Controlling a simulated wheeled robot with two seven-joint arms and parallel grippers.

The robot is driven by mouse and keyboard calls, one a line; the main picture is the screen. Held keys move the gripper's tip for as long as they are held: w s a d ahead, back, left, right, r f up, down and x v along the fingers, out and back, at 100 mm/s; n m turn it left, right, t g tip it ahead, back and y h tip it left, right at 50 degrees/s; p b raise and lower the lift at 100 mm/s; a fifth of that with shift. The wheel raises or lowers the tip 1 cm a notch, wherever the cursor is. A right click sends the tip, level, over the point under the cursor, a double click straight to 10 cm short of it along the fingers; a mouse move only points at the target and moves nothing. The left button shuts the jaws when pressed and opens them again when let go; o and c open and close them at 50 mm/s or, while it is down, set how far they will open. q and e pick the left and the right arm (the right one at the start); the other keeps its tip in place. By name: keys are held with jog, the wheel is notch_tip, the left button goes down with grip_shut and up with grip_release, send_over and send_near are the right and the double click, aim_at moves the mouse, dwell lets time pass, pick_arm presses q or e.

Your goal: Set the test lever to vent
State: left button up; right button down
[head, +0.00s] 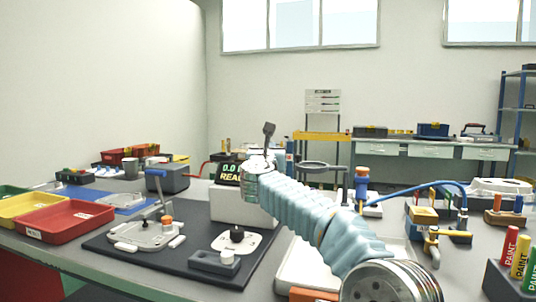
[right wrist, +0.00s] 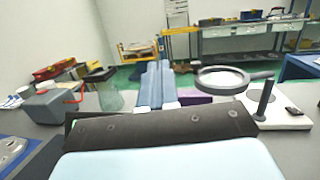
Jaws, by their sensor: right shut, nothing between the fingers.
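The test unit (head: 233,204) is a pale box with a dark display (head: 229,172) showing green "0.0" and a partly covered word starting "REA". It stands at the back of the dark mat. My right arm crosses in front of its right side. I cannot pick out the test lever or its setting; it may be behind the arm. My right gripper shows in the right wrist view (right wrist: 155,85), its blue-grey fingers together and empty, pointing forward. In the head view its fingertips are hidden beyond the wrist. My left gripper is not in view.
The dark mat (head: 110,245) holds a clamp fixture (head: 148,234) and a small plate with a black knob (head: 236,240). A magnifier ring (right wrist: 222,80) stands right of the fingers. A red tray (head: 65,221) is at left. Paint markers (head: 507,246) stand at right.

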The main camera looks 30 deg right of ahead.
jog(key=shift+f+x, duration=0.2)
jog(key=shift+x, duration=0.95)
jog(key=shift+d, duration=0.2)
jog(key=shift+r, duration=0.1)
